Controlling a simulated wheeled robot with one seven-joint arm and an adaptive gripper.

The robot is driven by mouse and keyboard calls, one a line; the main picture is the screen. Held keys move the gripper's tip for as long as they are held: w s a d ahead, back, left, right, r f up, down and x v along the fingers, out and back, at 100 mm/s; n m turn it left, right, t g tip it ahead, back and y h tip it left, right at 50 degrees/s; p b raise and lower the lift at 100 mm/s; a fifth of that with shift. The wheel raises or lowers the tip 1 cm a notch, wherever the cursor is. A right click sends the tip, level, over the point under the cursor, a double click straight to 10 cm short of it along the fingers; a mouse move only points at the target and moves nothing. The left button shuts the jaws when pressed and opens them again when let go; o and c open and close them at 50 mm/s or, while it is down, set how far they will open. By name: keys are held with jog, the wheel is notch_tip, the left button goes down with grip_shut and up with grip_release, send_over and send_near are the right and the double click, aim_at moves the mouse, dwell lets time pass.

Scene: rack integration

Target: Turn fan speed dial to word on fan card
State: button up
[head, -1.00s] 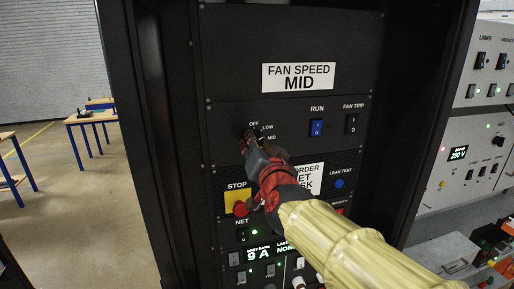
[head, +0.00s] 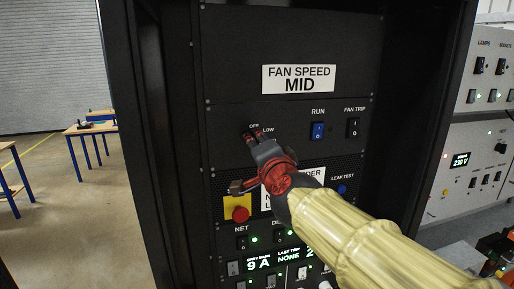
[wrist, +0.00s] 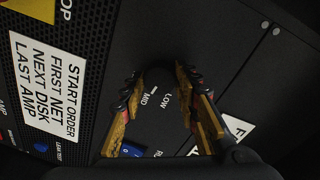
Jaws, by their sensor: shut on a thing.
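The fan card (head: 299,79) is a white label reading FAN SPEED MID, above the dial in the head view. The fan speed dial (wrist: 156,78) is a dark round knob on the black panel, between my fingertips in the wrist view. My gripper (head: 252,138) is shut on the dial, and its fingers also show in the wrist view (wrist: 158,82). The labels MID (wrist: 147,100) and LOW (wrist: 167,101) show beside the knob. A short white mark lies by MID; I cannot tell whether it is the dial's pointer. In the head view my gripper hides most of the dial.
A blue RUN switch (head: 317,131) and a black FAN TRIP switch (head: 353,128) sit right of the dial. A red STOP button (head: 240,214) on a yellow plate is below, close to my gripper. A start order card (wrist: 47,88) is partly hidden by my arm in the head view.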

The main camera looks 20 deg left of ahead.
dwell(0.4)
jog(key=o, duration=1.2)
jog(key=shift+c, duration=0.2)
jog(key=shift+s, duration=0.1)
jog(key=v, duration=1.1)
jog(key=shift+s+d, duration=0.25)
jog(key=shift+s, duration=0.05)
jog(key=shift+a, duration=0.1)
